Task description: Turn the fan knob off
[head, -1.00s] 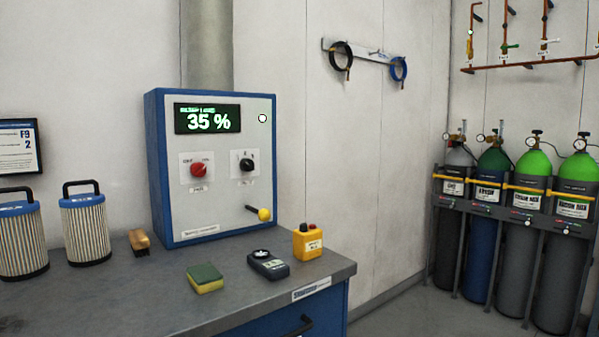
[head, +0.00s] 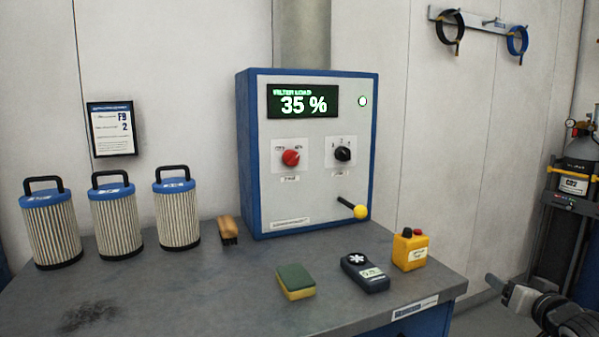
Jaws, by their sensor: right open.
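A control box (head: 250,170) with a blue case and a pale front panel stands at the back of the bench. Its panel bears a red knob (head: 290,157) on the left and a black knob (head: 343,154) on the right. The small labels around both knobs are too blurred to tell for sure which is the fan knob. The display (head: 303,101) above reads 35 %. My right gripper (head: 496,288) is at the lower right, open and empty, beyond the bench's right end and well apart from the knobs. My left gripper is out of view.
A yellow-ended lever (head: 360,211) sticks out from the box's lower right. A sponge (head: 296,282), a dark meter (head: 365,272) and a yellow button box (head: 410,250) lie in front. A brush (head: 228,230) and filter cartridges (head: 178,213) stand left.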

